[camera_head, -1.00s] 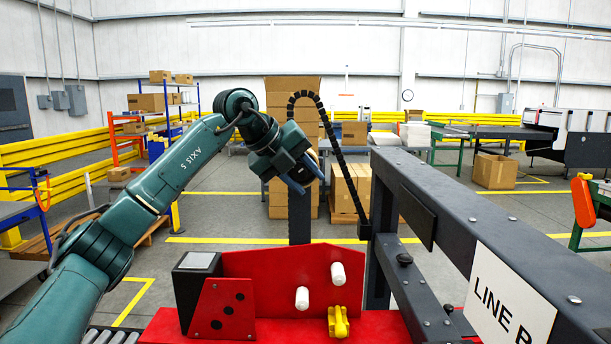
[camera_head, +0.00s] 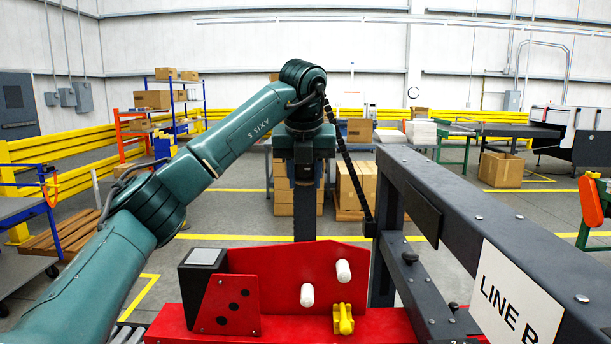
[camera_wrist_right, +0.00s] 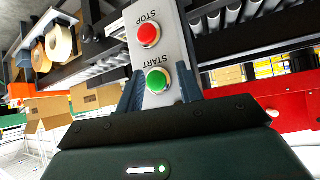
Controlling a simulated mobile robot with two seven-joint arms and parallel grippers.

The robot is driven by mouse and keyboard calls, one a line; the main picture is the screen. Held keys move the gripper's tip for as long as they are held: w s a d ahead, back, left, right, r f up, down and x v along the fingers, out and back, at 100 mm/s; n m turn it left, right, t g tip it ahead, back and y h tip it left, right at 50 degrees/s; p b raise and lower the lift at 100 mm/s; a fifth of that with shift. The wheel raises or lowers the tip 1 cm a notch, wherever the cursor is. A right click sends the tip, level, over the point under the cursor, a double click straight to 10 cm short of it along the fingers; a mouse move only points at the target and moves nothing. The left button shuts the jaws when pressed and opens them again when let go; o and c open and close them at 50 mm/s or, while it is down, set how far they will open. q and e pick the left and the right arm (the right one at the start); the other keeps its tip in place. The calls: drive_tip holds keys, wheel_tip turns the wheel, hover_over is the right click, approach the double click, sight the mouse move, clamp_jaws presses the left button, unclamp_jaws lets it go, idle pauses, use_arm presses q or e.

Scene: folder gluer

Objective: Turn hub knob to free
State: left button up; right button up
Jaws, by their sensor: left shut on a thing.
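The box carries a red STOP button (camera_wrist_right: 148,34) and a green START button (camera_wrist_right: 157,80). I cannot tell whether the fingers touch the box.
A red fixture (camera_head: 275,277) with white pegs and a yellow clamp (camera_head: 343,319) stands below the gripper. A grey beam (camera_head: 455,220) with a LINE B sign (camera_head: 510,297) runs along the right. A black cable chain (camera_head: 347,165) hangs beside the gripper.

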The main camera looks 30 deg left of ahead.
idle(0.5)
use_arm(q)
drive_tip(key=o, duration=1)
drive_tip(key=shift+c, duration=0.2)
drive_tip(key=shift+s+d+r, duration=0.1)
drive_tip(key=shift+s+r, duration=0.05)
drive_tip(key=shift+r, duration=0.4)
drive_tip(key=v, duration=1.2)
